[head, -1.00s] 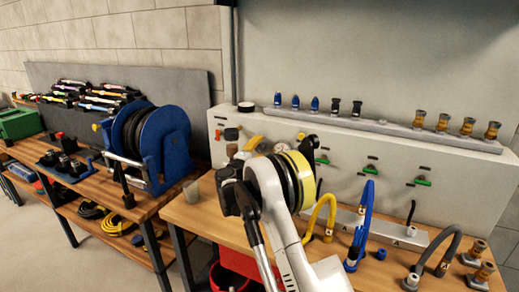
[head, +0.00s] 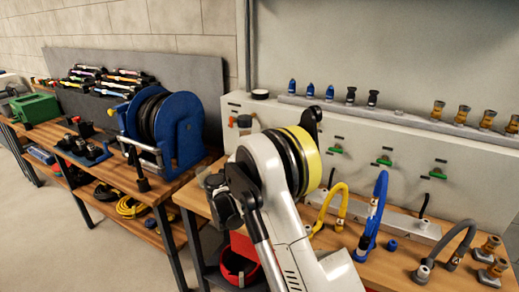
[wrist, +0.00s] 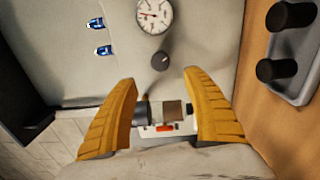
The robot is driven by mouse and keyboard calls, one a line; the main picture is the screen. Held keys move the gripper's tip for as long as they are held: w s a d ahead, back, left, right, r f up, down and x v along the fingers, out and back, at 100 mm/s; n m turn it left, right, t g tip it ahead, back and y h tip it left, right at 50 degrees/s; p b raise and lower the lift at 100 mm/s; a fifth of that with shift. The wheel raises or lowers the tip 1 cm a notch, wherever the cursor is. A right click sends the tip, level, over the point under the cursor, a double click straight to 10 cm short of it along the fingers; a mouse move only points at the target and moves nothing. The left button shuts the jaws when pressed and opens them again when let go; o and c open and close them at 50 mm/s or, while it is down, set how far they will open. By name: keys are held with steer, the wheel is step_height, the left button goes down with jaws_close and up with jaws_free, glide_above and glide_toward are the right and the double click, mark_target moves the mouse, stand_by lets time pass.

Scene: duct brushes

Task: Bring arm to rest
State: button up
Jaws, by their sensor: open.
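My arm, white with black and yellow bands at a joint (head: 302,160), reaches over the wooden workbench (head: 195,203) in the head view. The arm hides most or all of my gripper there. In the wrist view my gripper (wrist: 160,76) shows two ribbed orange-yellow fingers, spread wide apart. A fitting with a dark collar and a brown end (wrist: 172,109) appears in the gap between them. I cannot tell its distance, and neither finger visibly closes on it. A small orange-red part (wrist: 164,128) lies just below it in the picture.
A pale panel with a dial gauge (wrist: 154,15) and green-handled valves (head: 383,161) backs the bench. Yellow (head: 330,200) and blue (head: 377,205) hoses stand right of my arm. A blue hose reel (head: 180,130) stands left. A red bin (head: 241,250) sits below.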

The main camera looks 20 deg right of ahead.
steer(key=s+a+r+m+g+y, duration=0.1)
steer(key=s+r+m+g+y, duration=0.15)
steer(key=s, duration=0.65)
steer(key=s+a+r+m+g+y, duration=0.15)
steer(key=s+r+y, duration=0.25)
steer(key=s, duration=0.5)
steer(key=s+a+f+m+y, duration=0.1)
steer(key=s+a, duration=0.3)
steer(key=s, duration=0.4)
steer(key=s+a+f+m+y, duration=0.1)
steer(key=s+a+f+y, duration=0.2)
steer(key=s, duration=0.5)
steer(key=s+a+f+m+y, duration=0.2)
steer(key=s+a+y, duration=0.2)
steer(key=s, duration=0.4)
steer(key=shift+s+a, duration=0.4)
steer(key=shift+a, duration=0.35)
steer(key=shift+f, duration=0.1)
